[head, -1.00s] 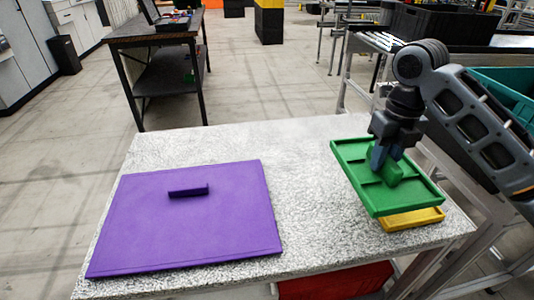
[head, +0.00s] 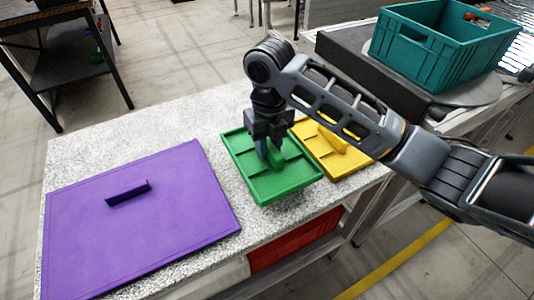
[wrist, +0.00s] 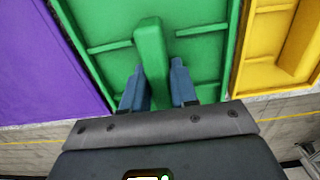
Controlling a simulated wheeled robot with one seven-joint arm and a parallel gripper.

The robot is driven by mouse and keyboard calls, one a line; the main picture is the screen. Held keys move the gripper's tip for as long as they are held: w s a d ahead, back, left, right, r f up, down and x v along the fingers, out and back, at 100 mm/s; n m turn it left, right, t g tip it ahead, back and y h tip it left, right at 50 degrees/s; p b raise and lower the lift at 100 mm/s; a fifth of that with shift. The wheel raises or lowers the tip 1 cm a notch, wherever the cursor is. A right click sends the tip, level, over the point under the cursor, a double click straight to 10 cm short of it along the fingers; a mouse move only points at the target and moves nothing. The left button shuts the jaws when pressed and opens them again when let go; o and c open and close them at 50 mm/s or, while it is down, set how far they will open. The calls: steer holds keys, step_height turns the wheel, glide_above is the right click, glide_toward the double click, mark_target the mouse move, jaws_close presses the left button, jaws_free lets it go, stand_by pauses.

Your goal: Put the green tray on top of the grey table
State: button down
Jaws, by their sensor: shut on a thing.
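The green tray (head: 288,183) has a raised handle (wrist: 151,55) in its middle. My gripper (head: 268,152) is shut on that handle, with its blue fingers on either side, as the wrist view also shows. The tray is over the right part of the grey speckled table (head: 180,122), between a purple board and a yellow tray. I cannot tell whether its underside touches the tabletop.
The purple board (head: 175,205) with a small handle lies on the left. The yellow tray (head: 352,163) sits on the right, partly behind my arm. A teal crate (head: 415,62) stands at the upper right. A red bin (head: 290,247) is under the table.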

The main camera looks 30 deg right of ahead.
mark_target(268, 159)
steer(key=shift+a+f, duration=0.2)
steer(key=shift+f, duration=0.2)
steer(key=shift+f+p, duration=0.3)
steer(key=shift+f, duration=1.4)
steer(key=shift+f, duration=0.15)
steer(key=c, duration=0.9)
jaws_free()
step_height(268, 159, up, 12)
steer(key=shift+r+b, duration=0.15)
steer(key=shift+b, duration=0.2)
